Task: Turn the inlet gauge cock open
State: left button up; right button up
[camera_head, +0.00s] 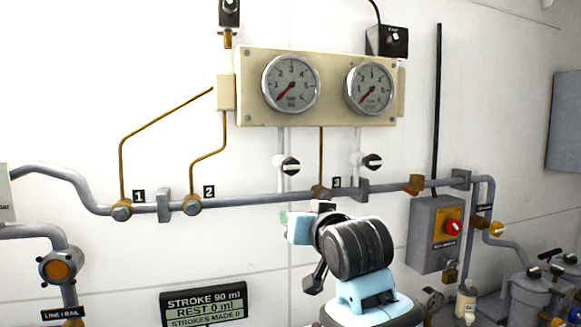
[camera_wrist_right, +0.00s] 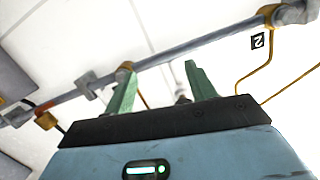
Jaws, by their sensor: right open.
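Two small cocks with black-and-white knobs hang under the gauge board, a left one (camera_head: 287,165) below the left gauge (camera_head: 290,84) and a right one (camera_head: 372,162) below the right gauge (camera_head: 371,89). The gauge lettering is too small to read, so I cannot tell which cock is the inlet one. My right gripper (camera_head: 286,217) is below the left cock, apart from it in the picture. In the right wrist view its two green fingers (camera_wrist_right: 161,86) are spread, with nothing held. A small dark part shows between them, partly hidden. My left gripper is out of view.
A grey pipe (camera_head: 250,200) with brass fittings runs along the wall behind my right gripper. A grey box with a red knob (camera_head: 433,232) and canisters (camera_head: 530,292) stand to the right. A stroke counter sign (camera_head: 203,305) is at the lower left.

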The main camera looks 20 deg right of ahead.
jog(key=t, duration=0.2)
send_near(293, 167)
jog(key=w, duration=0.4)
jog(key=shift+w+a+r, duration=0.1)
jog(key=shift+w+r, duration=0.05)
jog(key=shift+r, duration=0.1)
jog(key=shift+w+a, duration=0.1)
jog(key=shift+w, duration=3.85)
jog(key=c, duration=1)
